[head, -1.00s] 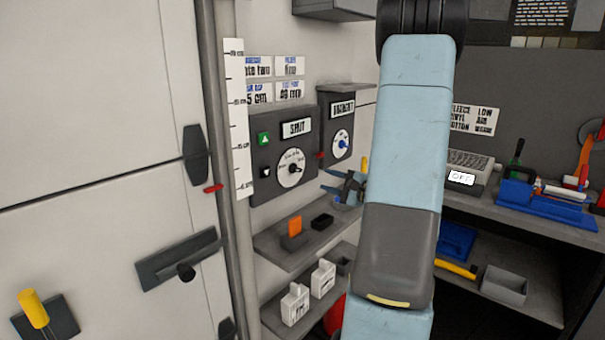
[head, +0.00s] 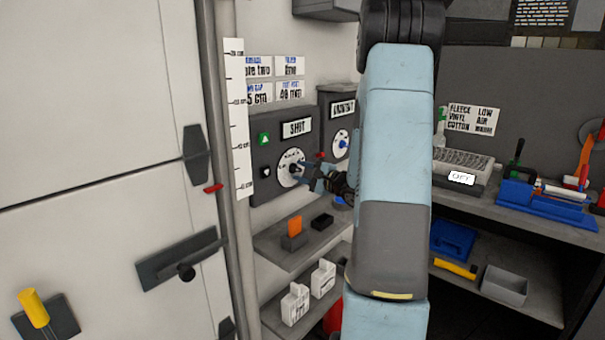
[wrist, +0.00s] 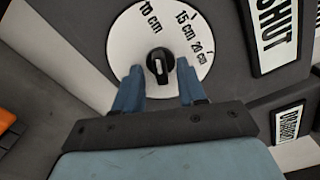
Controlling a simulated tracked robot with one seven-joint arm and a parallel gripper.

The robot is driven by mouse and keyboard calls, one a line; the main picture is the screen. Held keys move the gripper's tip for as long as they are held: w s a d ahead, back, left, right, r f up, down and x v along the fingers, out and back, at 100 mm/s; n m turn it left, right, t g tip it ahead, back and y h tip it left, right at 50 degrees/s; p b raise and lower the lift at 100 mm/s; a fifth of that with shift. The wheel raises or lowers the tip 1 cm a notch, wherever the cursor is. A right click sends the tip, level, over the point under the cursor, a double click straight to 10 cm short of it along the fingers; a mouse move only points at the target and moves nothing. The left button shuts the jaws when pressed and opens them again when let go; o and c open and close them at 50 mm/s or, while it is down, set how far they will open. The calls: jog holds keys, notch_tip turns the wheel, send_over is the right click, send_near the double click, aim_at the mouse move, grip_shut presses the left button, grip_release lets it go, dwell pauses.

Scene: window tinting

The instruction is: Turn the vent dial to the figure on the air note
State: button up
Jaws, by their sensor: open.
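A round white dial with a black knob (head: 291,167) is on the front of the grey box, below a SHUT sign. In the wrist view the dial (wrist: 182,25) shows 10 cm, 15 cm and 20 cm marks; its black knob (wrist: 160,62) carries a white mark, but its exact reading is unclear. My gripper (head: 307,172) is at the dial; in the wrist view my gripper (wrist: 160,82) is open, its blue fingers on either side of the knob, with gaps visible. Several notes (head: 275,78) hang above; one ends in "5 cm", its start hidden by the ruler.
A second grey box (head: 340,128) with a smaller dial and a red part stands right of the first. A white ruler (head: 238,125) is at its left. Below, a shelf (head: 275,255) holds an orange piece (head: 294,226) and a black block (head: 322,221).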

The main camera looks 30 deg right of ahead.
grip_shut()
jog(key=shift+a, duration=0.1)
jog(key=shift+f+m, duration=0.1)
jog(key=shift+m, duration=0.2)
jog(key=m, duration=0.8)
jog(key=shift+s+f, duration=0.1)
jog(key=shift+f, duration=0.05)
dwell(0.3)
dwell(0.4)
